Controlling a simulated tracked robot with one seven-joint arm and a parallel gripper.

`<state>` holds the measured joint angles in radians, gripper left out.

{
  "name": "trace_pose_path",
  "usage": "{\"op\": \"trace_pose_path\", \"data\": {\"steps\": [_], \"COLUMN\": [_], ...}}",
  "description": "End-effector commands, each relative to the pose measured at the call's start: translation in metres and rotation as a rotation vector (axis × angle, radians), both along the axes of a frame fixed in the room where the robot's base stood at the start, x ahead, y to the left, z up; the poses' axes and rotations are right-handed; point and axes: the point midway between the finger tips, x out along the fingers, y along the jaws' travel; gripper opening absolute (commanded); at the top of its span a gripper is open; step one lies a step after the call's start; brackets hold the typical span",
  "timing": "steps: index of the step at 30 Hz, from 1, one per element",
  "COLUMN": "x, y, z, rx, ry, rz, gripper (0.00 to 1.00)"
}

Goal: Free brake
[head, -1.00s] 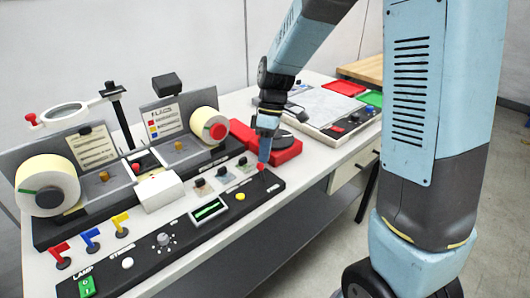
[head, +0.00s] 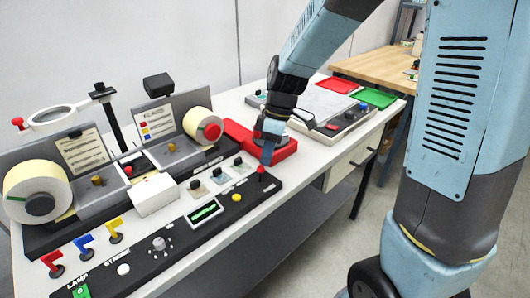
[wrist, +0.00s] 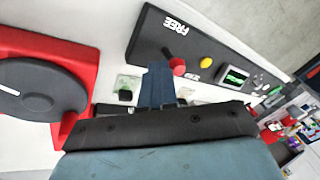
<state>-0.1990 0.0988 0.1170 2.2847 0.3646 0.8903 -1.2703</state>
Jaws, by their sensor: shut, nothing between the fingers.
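A small red knob on a short stem (head: 261,170) stands at the right end of the long black control panel (head: 160,262). In the wrist view the red knob (wrist: 177,66) is near the white word FREE on the panel. My gripper (head: 267,154) is shut and empty, pointing down just behind the knob. In the wrist view its blue fingers (wrist: 158,75) are together, right beside the knob; whether they touch it I cannot tell. The lower part of the stem is hard to make out.
A yellow button (head: 236,198) and a small display (head: 205,212) lie left of the knob. A red base with a dark disc (head: 282,147) sits behind my gripper. Label rolls (head: 205,124) stand at the back. Red and green trays (head: 376,97) are at the far right.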

Motion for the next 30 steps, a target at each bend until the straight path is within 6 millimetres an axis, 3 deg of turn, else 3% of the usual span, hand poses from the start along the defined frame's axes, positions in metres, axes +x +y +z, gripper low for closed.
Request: {"op": "trace_pose_path", "data": {"steps": [11,30], "x": [-0.004,0.007], "y": [-0.003,0.007], "z": [0.000,-0.007], "rx": [-0.001,-0.001], "ry": [0.001,0.000], "rz": [0.001,0.002], "gripper": [0.00,0.00]}}
